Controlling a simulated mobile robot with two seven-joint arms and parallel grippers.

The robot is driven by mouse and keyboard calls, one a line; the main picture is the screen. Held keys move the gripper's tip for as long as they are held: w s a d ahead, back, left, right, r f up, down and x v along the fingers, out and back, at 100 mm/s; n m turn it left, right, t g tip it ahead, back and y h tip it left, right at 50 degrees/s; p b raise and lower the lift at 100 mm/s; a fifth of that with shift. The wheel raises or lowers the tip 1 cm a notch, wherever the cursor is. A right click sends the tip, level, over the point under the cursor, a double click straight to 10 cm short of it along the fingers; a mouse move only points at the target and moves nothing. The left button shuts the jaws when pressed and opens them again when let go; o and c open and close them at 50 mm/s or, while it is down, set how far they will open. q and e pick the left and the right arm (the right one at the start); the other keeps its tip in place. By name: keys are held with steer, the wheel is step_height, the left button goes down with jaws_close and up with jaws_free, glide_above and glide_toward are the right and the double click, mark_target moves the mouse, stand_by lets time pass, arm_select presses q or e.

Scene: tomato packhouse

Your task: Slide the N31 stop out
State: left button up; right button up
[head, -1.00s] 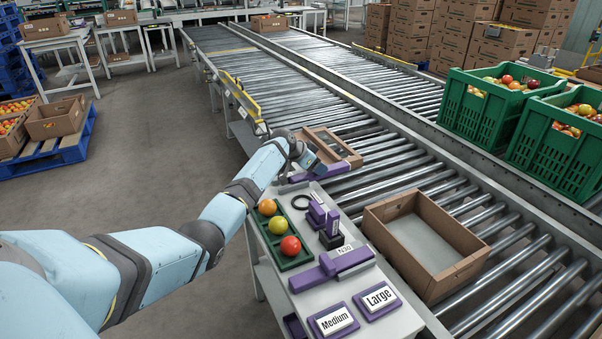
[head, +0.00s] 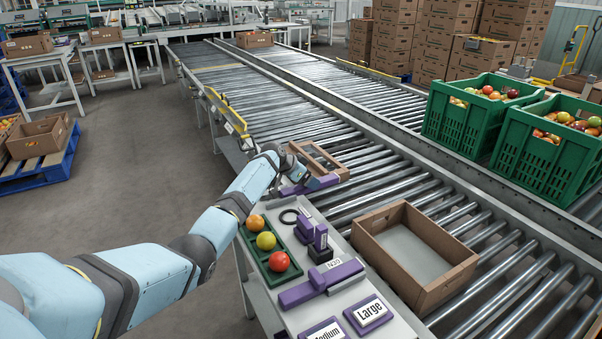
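A purple stop (head: 312,185) lies at the far end of the grey side table, reaching toward the roller conveyor. I cannot read a number on it. A second purple stop (head: 300,293) lies nearer on the table, with a white label (head: 334,263) that seems to read N30. My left gripper (head: 302,178) is at the far purple stop, close above or against it. Its fingers are small and partly hidden by the wrist, so I cannot tell whether they hold the stop. My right gripper is not in view.
A small open carton (head: 333,163) sits on the rollers just beyond the far stop. A larger open carton (head: 440,285) sits nearer.

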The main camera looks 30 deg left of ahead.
arm_select(q)
steer(key=p+v, duration=0.3)
steer(key=v, duration=0.5)
steer(key=shift+s+a+r+p, duration=0.15)
steer(key=shift+s+r+p, duration=0.05)
steer(key=shift+r+p, duration=0.15)
steer(key=p+v, duration=0.1)
steer(key=v, duration=0.3)
steer(key=shift+s+a+r, duration=0.15)
steer(key=shift+s+r, duration=0.05)
steer(key=shift+s, duration=0.05)
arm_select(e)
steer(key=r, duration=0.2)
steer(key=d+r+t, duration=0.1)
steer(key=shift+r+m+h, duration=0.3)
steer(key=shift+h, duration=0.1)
